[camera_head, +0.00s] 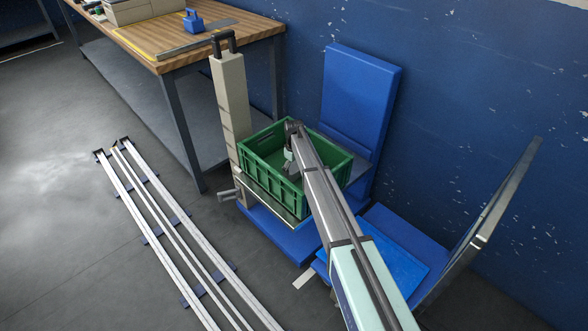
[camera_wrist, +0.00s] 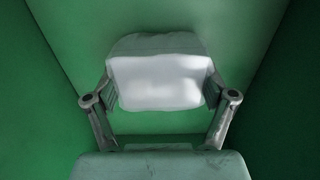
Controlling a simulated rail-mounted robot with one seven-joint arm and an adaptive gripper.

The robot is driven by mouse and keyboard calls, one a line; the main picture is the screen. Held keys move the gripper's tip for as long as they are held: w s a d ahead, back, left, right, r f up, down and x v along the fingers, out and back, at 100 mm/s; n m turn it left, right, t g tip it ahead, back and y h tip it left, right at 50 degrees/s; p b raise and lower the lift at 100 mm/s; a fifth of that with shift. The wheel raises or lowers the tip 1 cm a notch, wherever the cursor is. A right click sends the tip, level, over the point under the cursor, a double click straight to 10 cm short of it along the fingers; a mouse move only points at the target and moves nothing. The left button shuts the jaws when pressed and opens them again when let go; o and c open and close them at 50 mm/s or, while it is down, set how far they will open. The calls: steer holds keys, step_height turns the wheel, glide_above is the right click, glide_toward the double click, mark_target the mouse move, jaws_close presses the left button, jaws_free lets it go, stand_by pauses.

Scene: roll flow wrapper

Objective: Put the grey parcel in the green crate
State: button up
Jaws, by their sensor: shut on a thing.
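The green crate (camera_head: 258,150) stands on a stand beside the wooden table. My gripper (camera_head: 292,168) is inside the crate, seen from above at the end of my arm. In the wrist view my gripper (camera_wrist: 160,100) is shut on the grey parcel (camera_wrist: 158,80), which looks pale grey to white and sits between the two fingers. The green crate walls (camera_wrist: 60,80) surround it in that view. The parcel is hard to make out in the head view, hidden by my arm. I cannot tell whether it touches the crate floor.
A wooden table (camera_head: 150,50) with a blue weight-like object (camera_head: 194,21) stands at the back left. A beige post (camera_head: 231,95) rises beside the crate. A blue upright panel (camera_head: 358,105) stands behind it. White rails (camera_head: 165,225) lie on the floor at left.

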mark_target(294, 167)
steer(key=o, duration=1.2)
steer(key=shift+f, duration=0.1)
step_height(294, 167, up, 12)
steer(key=shift+r, duration=0.2)
